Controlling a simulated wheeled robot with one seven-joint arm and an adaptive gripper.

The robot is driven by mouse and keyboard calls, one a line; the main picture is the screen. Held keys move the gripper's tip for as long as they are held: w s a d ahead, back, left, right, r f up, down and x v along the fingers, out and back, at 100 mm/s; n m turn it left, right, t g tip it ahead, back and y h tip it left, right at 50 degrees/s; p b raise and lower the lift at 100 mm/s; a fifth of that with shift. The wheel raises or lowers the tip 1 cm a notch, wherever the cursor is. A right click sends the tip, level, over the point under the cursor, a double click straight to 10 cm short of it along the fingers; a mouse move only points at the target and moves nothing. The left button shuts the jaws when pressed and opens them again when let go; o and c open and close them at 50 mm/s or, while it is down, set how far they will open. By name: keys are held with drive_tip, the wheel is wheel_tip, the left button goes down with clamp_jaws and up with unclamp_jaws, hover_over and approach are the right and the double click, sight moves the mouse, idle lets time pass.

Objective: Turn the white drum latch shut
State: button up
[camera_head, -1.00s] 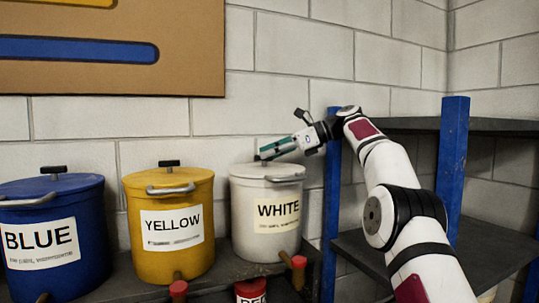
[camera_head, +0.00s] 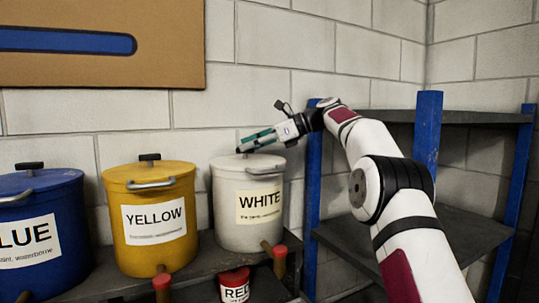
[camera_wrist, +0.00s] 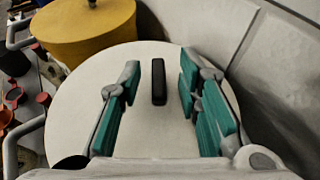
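The white drum (camera_head: 249,205) stands on the dark shelf, with a "WHITE" label on its front and a handle on its lid. In the wrist view its round lid (camera_wrist: 85,92) fills the middle. The latch, a black bar (camera_wrist: 158,82), stands on the lid and points away from the wrist. My gripper (camera_wrist: 160,100) is open, with a teal-padded finger on each side of the latch and a gap on both sides. In the head view my gripper (camera_head: 250,144) is just above the lid and hides most of the latch.
The yellow drum (camera_head: 152,245) and the blue drum (camera_head: 40,240) stand to the left, each with a black latch on top. A block wall (camera_head: 300,60) is close behind. A blue-posted rack (camera_head: 428,140) is at the right. A red can (camera_head: 234,285) sits below.

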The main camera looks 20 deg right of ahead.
drive_tip(key=shift+s+r+m+t+p, duration=0.1)
drive_tip(key=shift+s+m+t+p, duration=0.05)
drive_tip(key=shift+m+t+p, duration=0.2)
